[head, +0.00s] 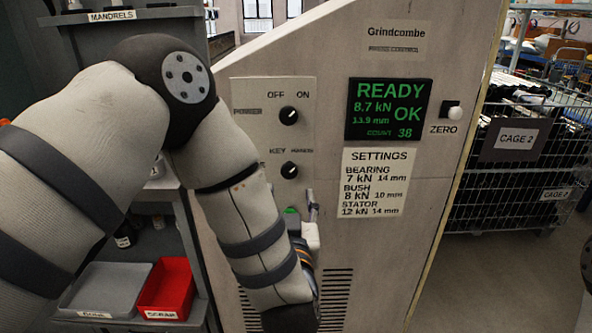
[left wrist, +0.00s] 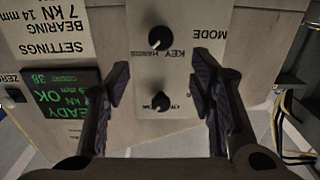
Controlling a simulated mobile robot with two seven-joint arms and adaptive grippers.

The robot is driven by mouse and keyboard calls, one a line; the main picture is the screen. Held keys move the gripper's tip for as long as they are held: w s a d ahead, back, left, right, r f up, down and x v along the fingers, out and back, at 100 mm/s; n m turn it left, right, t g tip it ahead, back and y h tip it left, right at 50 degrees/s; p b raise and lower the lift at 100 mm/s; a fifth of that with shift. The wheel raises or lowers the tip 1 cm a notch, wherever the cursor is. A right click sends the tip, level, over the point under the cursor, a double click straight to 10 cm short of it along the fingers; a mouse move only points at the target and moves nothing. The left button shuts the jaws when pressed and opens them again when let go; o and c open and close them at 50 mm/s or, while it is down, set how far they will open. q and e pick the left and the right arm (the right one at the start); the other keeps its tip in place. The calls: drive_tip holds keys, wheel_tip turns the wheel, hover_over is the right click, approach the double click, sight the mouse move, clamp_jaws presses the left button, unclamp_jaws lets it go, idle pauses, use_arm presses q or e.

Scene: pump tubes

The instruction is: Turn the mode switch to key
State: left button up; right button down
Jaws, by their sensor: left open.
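The mode switch (head: 289,170) is a round black knob on the grey panel, below the power switch (head: 289,115). Its white mark appears to point up and right, away from the KEY label at its upper left. In the upside-down left wrist view the mode switch (left wrist: 160,38) lies ahead of my fingertips, and the power switch (left wrist: 161,101) shows between the fingers. My left gripper (left wrist: 160,80) is open and empty, touching neither knob as far as I can see. In the head view my left gripper (head: 304,208) is mostly hidden by my forearm, below the mode switch.
A lit display (head: 389,109) reading READY, a white ZERO button (head: 453,110) and a settings card (head: 373,182) are right of the knobs. A red bin (head: 167,287) and grey bin (head: 108,287) stand at lower left. A wire cage (head: 535,150) stands at right.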

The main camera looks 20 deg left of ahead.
sight(289, 171)
use_arm(q)
drive_tip(key=x, duration=0.6)
drive_tip(key=b+x, duration=0.1)
drive_tip(key=x, duration=0.2)
drive_tip(key=shift+w+a+f, duration=0.2)
drive_tip(key=shift+w+f, duration=0.05)
drive_tip(key=shift+f, duration=0.05)
drive_tip(key=shift+w+a+r, duration=0.1)
drive_tip(key=shift+w, duration=0.35)
drive_tip(key=c, duration=1.1)
use_arm(e)
drive_tip(key=shift+s+f+g, duration=0.4)
drive_tip(key=shift+s+f, duration=0.5)
drive_tip(key=shift+s, duration=0.05)
